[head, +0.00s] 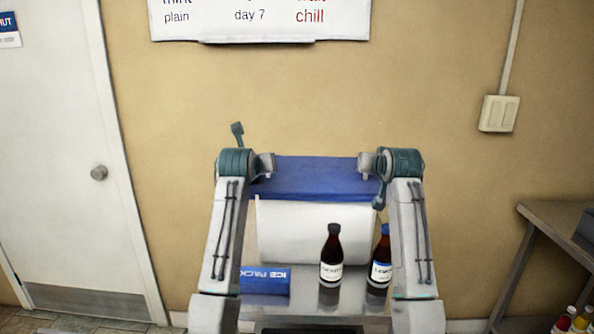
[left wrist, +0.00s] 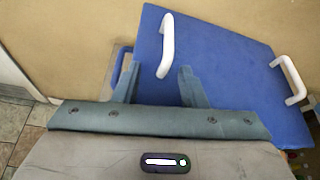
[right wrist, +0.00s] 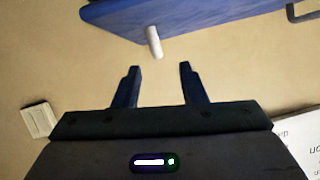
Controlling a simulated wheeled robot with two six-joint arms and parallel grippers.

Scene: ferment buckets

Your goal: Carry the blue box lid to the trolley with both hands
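The blue box lid (head: 315,178) lies above a white box (head: 310,230) in the head view, between my two grippers. It has a white handle at each end. In the left wrist view my left gripper (left wrist: 157,78) is open, with the near white handle (left wrist: 166,45) just beyond and between its fingers. The far handle (left wrist: 288,78) of the lid (left wrist: 225,75) shows there too. In the right wrist view my right gripper (right wrist: 160,68) is open, and a white handle (right wrist: 154,42) lies just past its fingertips, below the lid's edge (right wrist: 190,18). Neither gripper visibly touches a handle.
A door (head: 70,150) is at the left.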

